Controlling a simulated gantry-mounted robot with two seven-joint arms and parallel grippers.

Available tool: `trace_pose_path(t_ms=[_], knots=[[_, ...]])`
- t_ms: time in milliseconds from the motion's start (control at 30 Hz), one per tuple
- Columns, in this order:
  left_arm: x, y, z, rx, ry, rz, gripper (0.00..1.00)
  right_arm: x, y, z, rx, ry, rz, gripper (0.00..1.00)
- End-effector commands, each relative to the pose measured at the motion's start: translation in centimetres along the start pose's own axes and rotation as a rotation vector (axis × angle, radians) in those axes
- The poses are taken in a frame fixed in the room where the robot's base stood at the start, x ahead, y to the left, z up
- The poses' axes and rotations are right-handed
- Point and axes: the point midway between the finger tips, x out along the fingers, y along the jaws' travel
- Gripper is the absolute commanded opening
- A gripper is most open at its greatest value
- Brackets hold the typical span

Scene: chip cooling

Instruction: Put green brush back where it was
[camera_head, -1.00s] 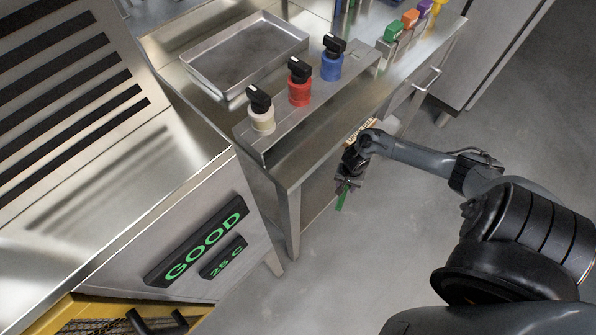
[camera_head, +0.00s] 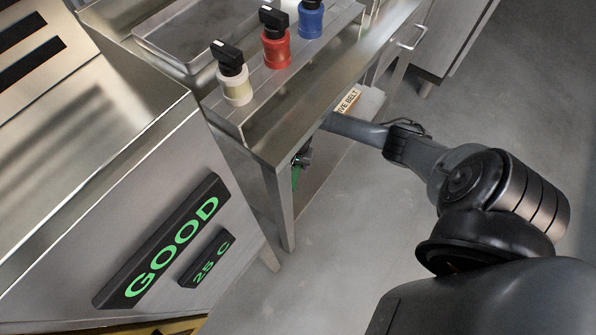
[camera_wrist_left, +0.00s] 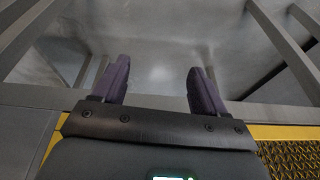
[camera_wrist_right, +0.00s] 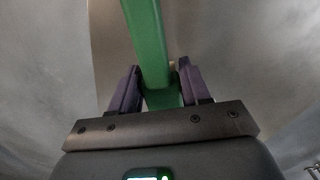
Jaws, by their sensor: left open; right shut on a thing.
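The green brush (camera_wrist_right: 148,45) is between the two fingers of my right gripper (camera_wrist_right: 155,82), which is shut on its handle. Only the handle shows in the right wrist view. In the head view a small part of the green brush (camera_head: 296,177) shows beneath the steel table, with my right gripper (camera_head: 303,158) mostly hidden by the table edge. My left gripper (camera_wrist_left: 158,80) is open and empty in the left wrist view, and it is out of the head view.
The steel table (camera_head: 290,128) carries a white bottle (camera_head: 235,85), a red bottle (camera_head: 276,48) and a blue bottle (camera_head: 311,20) with black tops. A metal tray (camera_head: 150,38) is behind. A label (camera_head: 347,102) shows under the table. The floor (camera_head: 350,235) in front is clear.

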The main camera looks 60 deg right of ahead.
Motion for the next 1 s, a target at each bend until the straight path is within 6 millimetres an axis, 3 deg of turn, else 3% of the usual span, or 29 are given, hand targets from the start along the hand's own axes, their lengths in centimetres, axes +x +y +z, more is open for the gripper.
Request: trace_pose_path(t_ms=[167, 500, 967, 1000], knots=[[0.7, 0.0, 0.2, 0.000, 0.002, 0.000, 0.72, 0.7, -0.2, 0.0, -0.001, 0.000, 0.000, 0.02], [3.9, 0.1, 1.1, 0.000, 0.002, 0.000, 0.72, 4.1, -0.2, 0.0, 0.000, 0.001, -0.001, 0.02], [3.5, 0.1, 1.0, 0.000, 0.003, 0.000, 0.72, 4.3, -0.1, 0.0, 0.001, 0.000, -0.001, 0.02], [3.6, 0.1, 1.0, 0.000, 0.003, 0.000, 0.72, 4.3, -0.1, 0.0, 0.000, 0.000, -0.001, 0.53]])
